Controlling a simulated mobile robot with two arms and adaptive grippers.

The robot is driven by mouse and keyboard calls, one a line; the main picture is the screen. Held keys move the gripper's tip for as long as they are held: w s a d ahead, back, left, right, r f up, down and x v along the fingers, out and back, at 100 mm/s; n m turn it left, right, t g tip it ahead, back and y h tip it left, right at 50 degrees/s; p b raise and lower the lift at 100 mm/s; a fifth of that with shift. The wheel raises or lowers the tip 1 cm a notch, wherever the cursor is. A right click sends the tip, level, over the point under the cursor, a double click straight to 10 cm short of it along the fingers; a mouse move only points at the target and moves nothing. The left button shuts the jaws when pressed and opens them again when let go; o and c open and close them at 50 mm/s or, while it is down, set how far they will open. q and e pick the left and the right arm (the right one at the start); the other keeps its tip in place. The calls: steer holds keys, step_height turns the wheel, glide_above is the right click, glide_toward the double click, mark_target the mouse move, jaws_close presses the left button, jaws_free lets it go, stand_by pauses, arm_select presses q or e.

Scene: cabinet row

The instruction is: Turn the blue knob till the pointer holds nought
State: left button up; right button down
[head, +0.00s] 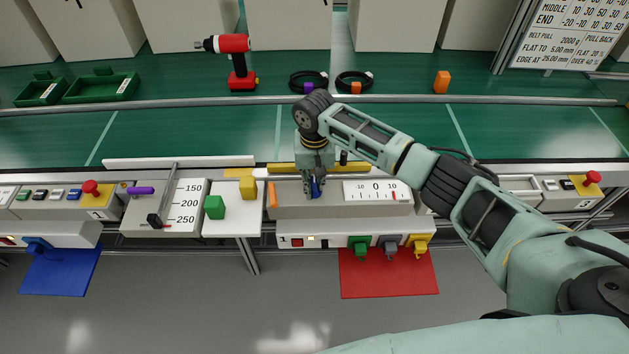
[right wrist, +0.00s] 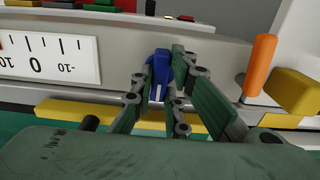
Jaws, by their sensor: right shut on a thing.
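The blue knob (head: 316,187) is on the front of the grey housing, left of a white scale plate (head: 356,196). In the right wrist view the blue knob (right wrist: 159,66) stands between the fingers of my right gripper (right wrist: 167,80). My right gripper (head: 312,185) is shut on it, coming down from above. The scale (right wrist: 45,57) shows 0 and a 10 mark on each side in the wrist view. In the head view a red pointer (head: 394,195) stands right of the 0. My left gripper is not in view.
An orange peg (right wrist: 260,62) and a yellow block (right wrist: 293,92) are close beside the gripper. A rail and green belt lie behind.

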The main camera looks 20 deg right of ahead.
stand_by(0.3)
steer(key=shift+r+n+p, duration=0.2)
steer(key=shift+n+p, duration=0.6)
steer(key=shift+p, duration=0.05)
steer(key=n+p, duration=0.2)
steer(key=n, duration=0.1)
steer(key=n+p, duration=0.1)
steer(key=n, duration=0.2)
steer(key=shift+f+n, duration=0.1)
steer(key=shift+n, duration=0.3)
steer(key=shift+n+p, duration=0.55)
steer(key=shift+n, duration=1.05)
steer(key=c, duration=1.7)
jaws_free()
steer(key=shift+f, duration=0.1)
